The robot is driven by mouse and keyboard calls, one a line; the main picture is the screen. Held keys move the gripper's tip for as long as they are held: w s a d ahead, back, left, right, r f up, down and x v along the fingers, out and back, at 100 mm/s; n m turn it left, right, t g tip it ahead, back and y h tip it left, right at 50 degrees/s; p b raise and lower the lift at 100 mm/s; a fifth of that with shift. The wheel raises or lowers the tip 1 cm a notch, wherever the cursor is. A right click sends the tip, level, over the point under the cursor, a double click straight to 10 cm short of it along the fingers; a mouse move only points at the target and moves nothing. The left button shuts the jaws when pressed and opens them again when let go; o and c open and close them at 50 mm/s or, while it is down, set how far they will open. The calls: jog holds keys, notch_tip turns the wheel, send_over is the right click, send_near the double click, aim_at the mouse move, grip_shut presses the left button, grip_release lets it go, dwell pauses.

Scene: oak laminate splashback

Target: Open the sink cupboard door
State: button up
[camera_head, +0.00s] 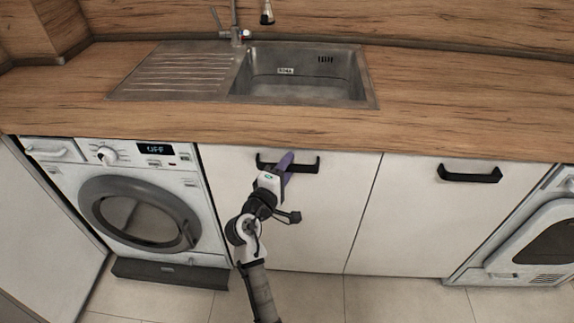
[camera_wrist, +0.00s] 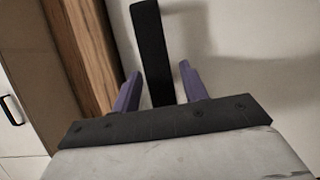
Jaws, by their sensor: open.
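The sink cupboard door (camera_head: 300,225) is a white panel below the sink, and it looks shut. Its black bar handle (camera_head: 306,168) runs along the top of the door. A gap shows between the handle and the right finger; contact at the left finger is hard to tell.
A washing machine (camera_head: 145,205) stands left of the door. Another white door with a black handle (camera_head: 469,174) is on the right, then a second appliance (camera_head: 535,250). The wooden worktop (camera_head: 440,110) with the steel sink (camera_head: 305,90) overhangs above. Tiled floor (camera_head: 385,300) lies in front.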

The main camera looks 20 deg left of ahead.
jog(key=shift+w, duration=0.2)
grip_shut()
jog(key=shift+s, duration=0.1)
dwell(0.4)
